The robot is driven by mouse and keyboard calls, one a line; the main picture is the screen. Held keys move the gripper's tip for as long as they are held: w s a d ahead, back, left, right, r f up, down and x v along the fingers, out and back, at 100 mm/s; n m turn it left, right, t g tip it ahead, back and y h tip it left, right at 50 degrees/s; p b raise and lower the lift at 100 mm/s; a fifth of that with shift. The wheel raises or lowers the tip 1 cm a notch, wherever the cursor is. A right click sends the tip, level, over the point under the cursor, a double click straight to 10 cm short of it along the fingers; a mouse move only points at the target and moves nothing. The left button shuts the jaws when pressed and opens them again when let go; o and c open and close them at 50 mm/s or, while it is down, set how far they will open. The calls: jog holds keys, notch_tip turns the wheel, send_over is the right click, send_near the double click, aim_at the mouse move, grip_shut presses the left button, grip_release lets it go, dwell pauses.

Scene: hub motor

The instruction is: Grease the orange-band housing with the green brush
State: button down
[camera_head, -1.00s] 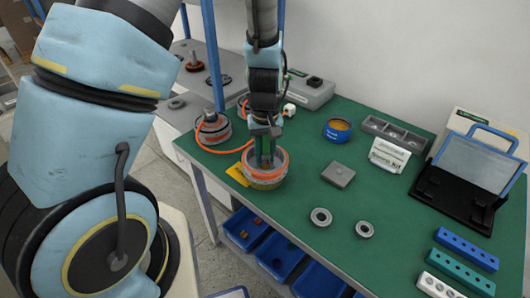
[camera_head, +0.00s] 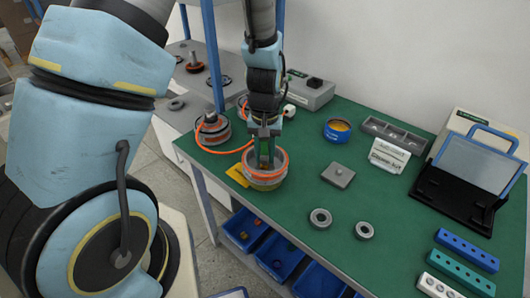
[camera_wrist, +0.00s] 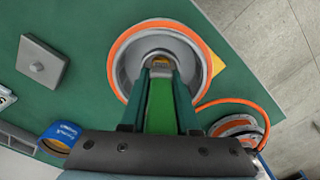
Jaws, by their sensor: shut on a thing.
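The orange-band housing (camera_head: 264,179) stands on the green table near its left front edge, a round grey cup with an orange ring at its rim. It also shows in the wrist view (camera_wrist: 120,60), open side up. My gripper (camera_head: 266,132) is over the housing, pointing down. In the wrist view my gripper (camera_wrist: 160,95) is shut on the green brush (camera_wrist: 161,108).
A blue grease tin (camera_head: 338,130) stands behind, with a grey block (camera_head: 338,174) and two metal rings (camera_head: 320,218) to the right. A second round unit (camera_head: 212,130) with an orange cable stands at the left. A yellow piece (camera_head: 238,176) lies beside the housing.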

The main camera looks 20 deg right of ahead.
jog(key=n, duration=0.3)
jog(key=shift+p, duration=0.3)
jog(key=m, duration=0.3)
jog(key=shift+m+b, duration=0.35)
jog(key=shift+m, duration=0.05)
jog(key=m, duration=0.4)
